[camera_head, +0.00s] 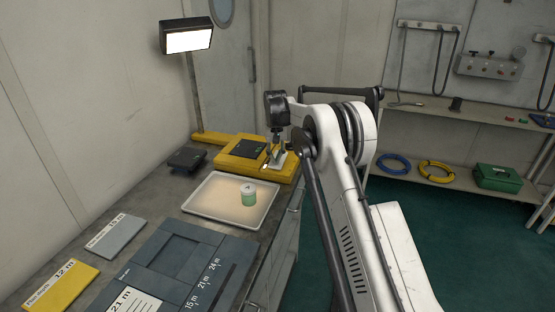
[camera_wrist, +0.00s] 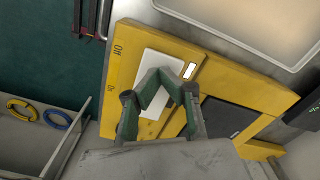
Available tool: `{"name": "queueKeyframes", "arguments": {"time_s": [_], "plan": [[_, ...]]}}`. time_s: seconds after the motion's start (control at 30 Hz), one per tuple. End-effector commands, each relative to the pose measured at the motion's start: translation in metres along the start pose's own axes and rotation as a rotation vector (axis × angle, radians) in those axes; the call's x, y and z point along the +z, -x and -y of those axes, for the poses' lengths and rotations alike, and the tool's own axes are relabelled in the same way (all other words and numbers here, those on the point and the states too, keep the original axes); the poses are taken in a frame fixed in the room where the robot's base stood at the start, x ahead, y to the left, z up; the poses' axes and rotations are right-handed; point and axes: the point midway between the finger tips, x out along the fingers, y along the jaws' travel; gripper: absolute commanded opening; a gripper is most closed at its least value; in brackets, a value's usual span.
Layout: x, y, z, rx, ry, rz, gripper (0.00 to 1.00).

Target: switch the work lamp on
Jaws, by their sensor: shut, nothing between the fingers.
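A small bright white indicator (camera_wrist: 190,70) is next to the plate. My gripper (camera_wrist: 160,80) is shut and empty, its tips over the white plate and hiding part of it. In the head view my gripper (camera_head: 276,153) is at the panel's right end. I cannot tell whether it touches the plate.
A pale tray (camera_head: 205,207) with a green-and-white jar (camera_head: 248,195) lies in front of the panel, under warm light. A small dark box (camera_head: 187,159) is left of the panel. A dark depth board (camera_head: 185,265) and label plates lie nearer. Shelves stand at the right.

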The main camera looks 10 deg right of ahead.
Motion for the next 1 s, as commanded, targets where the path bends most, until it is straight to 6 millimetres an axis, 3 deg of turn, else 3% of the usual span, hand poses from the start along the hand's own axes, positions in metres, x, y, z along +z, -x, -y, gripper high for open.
{"name": "queueKeyframes", "arguments": {"time_s": [0.8, 1.0], "plan": [[0.000, 0.057, 0.000, 0.000, 0.000, 0.000, 0.00], [0.000, 0.064, 0.000, 0.000, 0.000, 0.000, 0.00]]}}
